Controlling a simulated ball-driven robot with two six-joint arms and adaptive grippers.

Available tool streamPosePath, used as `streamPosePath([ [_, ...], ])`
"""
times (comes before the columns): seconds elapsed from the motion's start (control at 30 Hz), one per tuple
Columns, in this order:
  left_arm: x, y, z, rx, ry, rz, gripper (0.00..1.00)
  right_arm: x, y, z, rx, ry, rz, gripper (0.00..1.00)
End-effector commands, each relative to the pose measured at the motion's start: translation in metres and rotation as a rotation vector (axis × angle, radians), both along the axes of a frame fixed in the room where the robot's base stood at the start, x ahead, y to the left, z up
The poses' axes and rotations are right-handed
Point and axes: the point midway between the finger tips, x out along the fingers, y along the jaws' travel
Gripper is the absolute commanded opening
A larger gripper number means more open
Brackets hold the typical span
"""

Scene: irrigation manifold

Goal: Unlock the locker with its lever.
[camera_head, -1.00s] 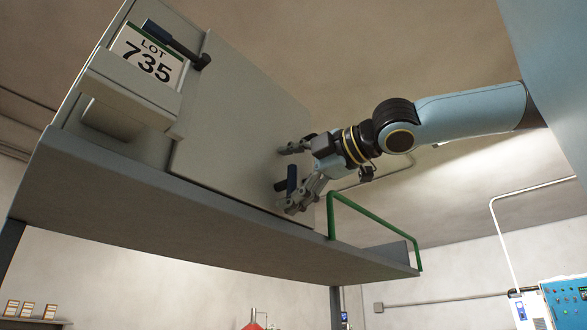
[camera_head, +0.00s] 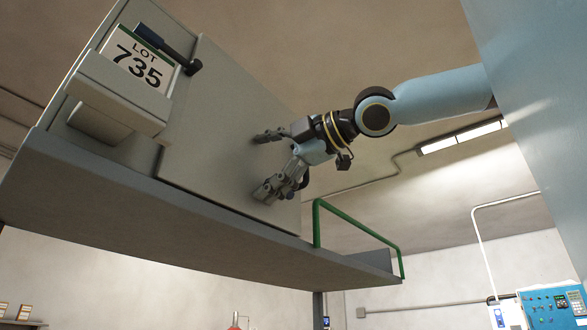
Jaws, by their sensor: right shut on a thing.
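The grey locker (camera_head: 225,125) sits on a shelf, seen from below. A dark lever (camera_head: 165,46) with a black hub slants across its upper left, beside the "LOT 735" sign (camera_head: 138,64). My left gripper is out of view.
A green rail (camera_head: 357,230) stands on the right end of the grey shelf (camera_head: 150,232), just right of the gripper. A box-like housing (camera_head: 120,95) juts out below the sign. A blue control panel (camera_head: 553,308) is at the lower right.

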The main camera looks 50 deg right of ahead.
Motion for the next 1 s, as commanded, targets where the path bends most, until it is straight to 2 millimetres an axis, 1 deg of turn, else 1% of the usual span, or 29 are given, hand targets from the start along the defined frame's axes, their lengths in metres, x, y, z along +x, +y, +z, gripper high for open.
streamPosePath([
  [0.03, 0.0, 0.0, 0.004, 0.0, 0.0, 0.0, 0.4, -0.005, -0.002, 0.01, 0.001, -0.019, 0.001, 0.85],
  [0.57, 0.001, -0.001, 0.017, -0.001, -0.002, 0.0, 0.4, -0.045, -0.006, 0.008, 0.005, -0.018, -0.001, 0.85],
  [1.0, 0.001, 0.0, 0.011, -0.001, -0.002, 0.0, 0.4, -0.079, -0.008, 0.003, 0.006, -0.011, -0.002, 0.85],
])
